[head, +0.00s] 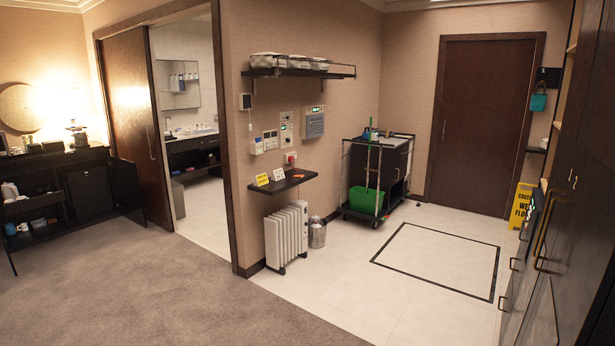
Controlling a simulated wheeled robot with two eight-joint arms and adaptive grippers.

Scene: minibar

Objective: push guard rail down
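A dark wall shelf (298,73) is high on the beige wall between the bathroom doorway and the corner. A thin dark rail (355,71) borders it and is the likeliest guard rail in view. Several white bowl-like items stand on the shelf. The rail's exact position, raised or lowered, is too small to tell. Neither of my grippers is in view, and nothing touches the rail.
Below the shelf are wall panels, a small ledge (291,181) with signs, a white radiator (287,236) and a metal bin (317,233). A housekeeping cart (392,167) with a green bucket (366,200) stands right. A yellow wet-floor sign (521,205) is far right. Tiled floor (400,295) is clear.

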